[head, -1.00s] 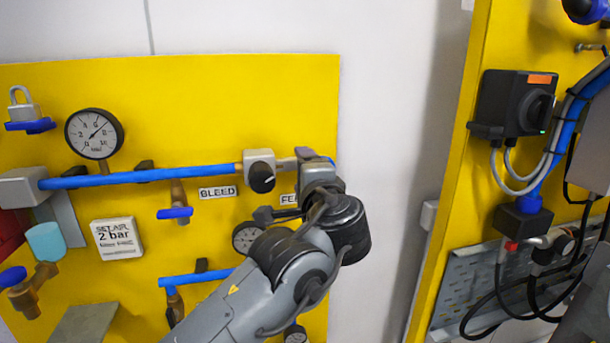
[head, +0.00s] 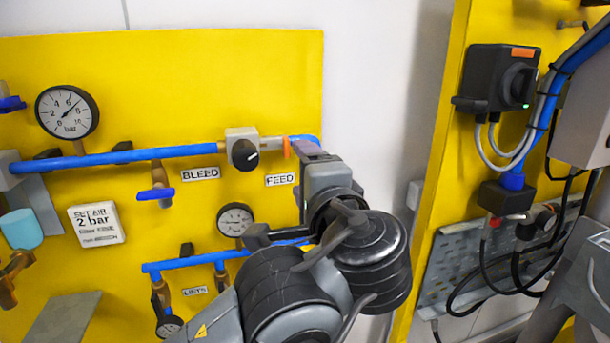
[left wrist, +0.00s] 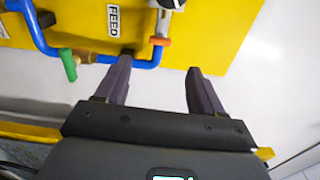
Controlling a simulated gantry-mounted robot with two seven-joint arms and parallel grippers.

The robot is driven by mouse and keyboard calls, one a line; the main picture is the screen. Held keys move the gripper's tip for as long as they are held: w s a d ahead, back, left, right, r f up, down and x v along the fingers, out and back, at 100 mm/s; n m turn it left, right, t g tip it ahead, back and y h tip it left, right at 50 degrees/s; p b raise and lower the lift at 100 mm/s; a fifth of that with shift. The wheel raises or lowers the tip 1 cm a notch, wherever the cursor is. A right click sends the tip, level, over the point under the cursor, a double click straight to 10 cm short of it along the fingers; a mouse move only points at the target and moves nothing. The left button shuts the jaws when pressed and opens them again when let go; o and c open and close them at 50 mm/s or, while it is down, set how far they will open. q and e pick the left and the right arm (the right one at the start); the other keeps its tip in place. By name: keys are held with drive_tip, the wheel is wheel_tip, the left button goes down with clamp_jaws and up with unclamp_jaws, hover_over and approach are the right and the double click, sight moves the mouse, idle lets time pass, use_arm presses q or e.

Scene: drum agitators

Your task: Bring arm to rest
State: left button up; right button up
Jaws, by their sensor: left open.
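My left arm rises from the bottom middle of the head view to the right end of the yellow air panel (head: 120,60). My left gripper (left wrist: 159,66) is open in the left wrist view, its two dark fingers apart with nothing between them. Its tips are close to the blue feed pipe (left wrist: 98,59) and the orange ring (left wrist: 160,41); I cannot tell if they touch. In the head view the gripper (head: 308,147) shows edge-on beside the FEED label (head: 281,180), with its tips partly hidden. My right gripper is not in view.
The panel carries a black knob valve (head: 243,149), a pressure gauge (head: 67,111), a smaller gauge (head: 235,219) and blue-handled valves. A second yellow panel with a black switch box (head: 497,77) and cables stands at right. Bare white wall (head: 375,100) lies between them.

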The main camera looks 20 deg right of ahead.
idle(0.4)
